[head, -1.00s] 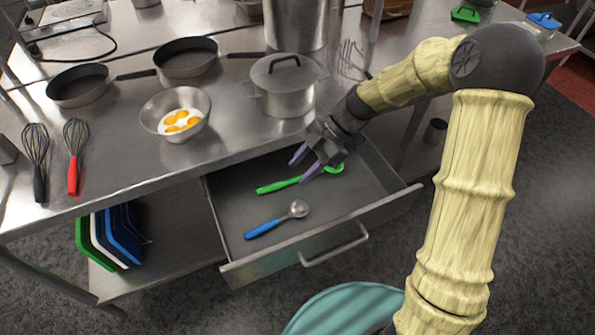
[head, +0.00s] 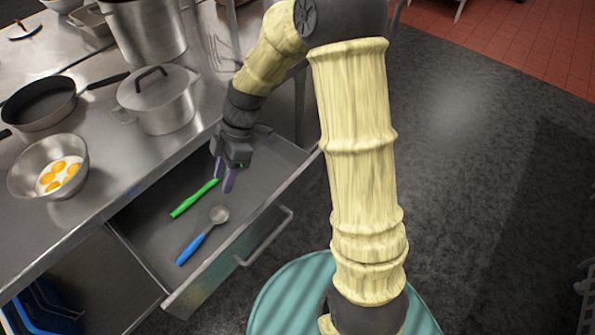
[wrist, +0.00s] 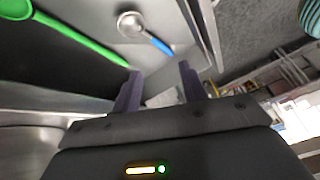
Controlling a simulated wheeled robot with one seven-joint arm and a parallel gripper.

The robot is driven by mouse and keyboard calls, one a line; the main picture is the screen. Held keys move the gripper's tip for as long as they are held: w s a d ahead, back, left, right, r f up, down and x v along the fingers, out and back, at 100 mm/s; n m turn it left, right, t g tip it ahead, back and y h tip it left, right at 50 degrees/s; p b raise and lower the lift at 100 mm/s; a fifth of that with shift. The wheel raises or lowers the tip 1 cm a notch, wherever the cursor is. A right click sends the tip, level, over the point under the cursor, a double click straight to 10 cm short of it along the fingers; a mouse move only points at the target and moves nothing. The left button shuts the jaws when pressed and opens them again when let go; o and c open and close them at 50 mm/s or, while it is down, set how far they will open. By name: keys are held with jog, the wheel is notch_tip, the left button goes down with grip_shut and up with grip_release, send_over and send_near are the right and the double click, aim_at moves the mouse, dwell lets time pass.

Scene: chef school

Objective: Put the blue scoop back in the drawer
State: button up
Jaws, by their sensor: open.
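The blue scoop (head: 203,236), with a metal bowl and blue handle, lies on the floor of the open drawer (head: 155,236). It also shows at the top of the wrist view (wrist: 151,37). My gripper (head: 222,184) is open and empty, with its two purple fingers apart, above the right part of the drawer. In the wrist view the scoop is clear of the fingertips (wrist: 159,72). In the head view the scoop lies nearer to the drawer front than my gripper.
A green spoon (head: 190,201) lies in the drawer beside the scoop; my gripper hides its head. The drawer's handle (head: 265,238) faces outward. On the counter stand a lidded pot (head: 160,108), a bowl of eggs (head: 48,168) and a pan (head: 38,105).

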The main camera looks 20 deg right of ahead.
jog(key=s+d+r+m+t+h, duration=0.2)
jog(key=s+d+m, duration=0.2)
jog(key=d+m, duration=0.4)
jog(key=s+d+r+m+t+h, duration=0.1)
jog(key=s+d+m+t+h, duration=0.2)
jog(key=d+m, duration=0.5)
jog(key=s+m, duration=0.1)
jog(key=m, duration=0.2)
jog(key=shift+s+r+m+t, duration=0.15)
jog(key=shift+r+m+t, duration=0.15)
jog(key=shift+r, duration=0.1)
